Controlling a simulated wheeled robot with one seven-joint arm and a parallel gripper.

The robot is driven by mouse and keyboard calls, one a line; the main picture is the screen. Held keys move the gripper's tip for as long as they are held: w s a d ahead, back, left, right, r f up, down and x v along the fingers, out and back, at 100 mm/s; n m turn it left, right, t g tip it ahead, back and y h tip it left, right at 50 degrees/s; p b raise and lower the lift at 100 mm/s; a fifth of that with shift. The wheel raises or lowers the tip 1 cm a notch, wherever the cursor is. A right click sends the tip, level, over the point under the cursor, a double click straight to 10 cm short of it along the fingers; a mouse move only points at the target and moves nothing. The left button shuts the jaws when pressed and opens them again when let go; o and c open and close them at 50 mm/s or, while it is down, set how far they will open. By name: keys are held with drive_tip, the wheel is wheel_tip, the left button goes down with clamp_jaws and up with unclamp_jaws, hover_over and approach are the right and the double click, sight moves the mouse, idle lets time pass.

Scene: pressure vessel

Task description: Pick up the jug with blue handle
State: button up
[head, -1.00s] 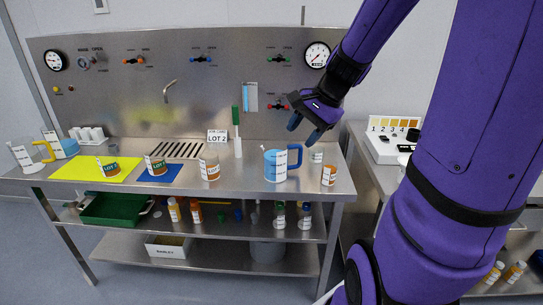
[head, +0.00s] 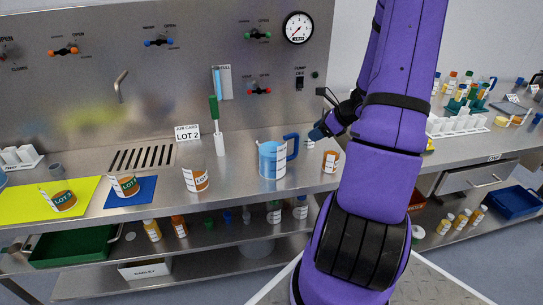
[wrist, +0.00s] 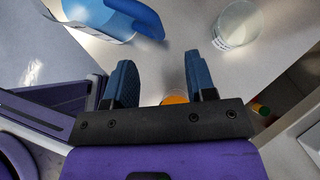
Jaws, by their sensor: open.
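The jug with blue handle (head: 270,162) stands upright on the steel bench, with its blue handle (head: 291,145) pointing right. In the wrist view the blue jug (wrist: 95,18) is cut off at the top left, its handle (wrist: 142,14) just beyond the left finger. My gripper (head: 320,132) is to the right of the handle, partly hidden by my arm. In the wrist view my gripper (wrist: 162,80) has its two blue fingers wide apart with nothing held between them.
A clear cup (wrist: 238,24) stands beyond the right finger. Left of the jug are a brown-labelled beaker (head: 195,179) and a green-handled brush (head: 216,125).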

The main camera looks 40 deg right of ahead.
sight(296, 154)
drive_tip(key=x, duration=0.9)
drive_tip(key=shift+a+f, duration=0.2)
drive_tip(key=shift+a, duration=0.1)
clamp_jaws()
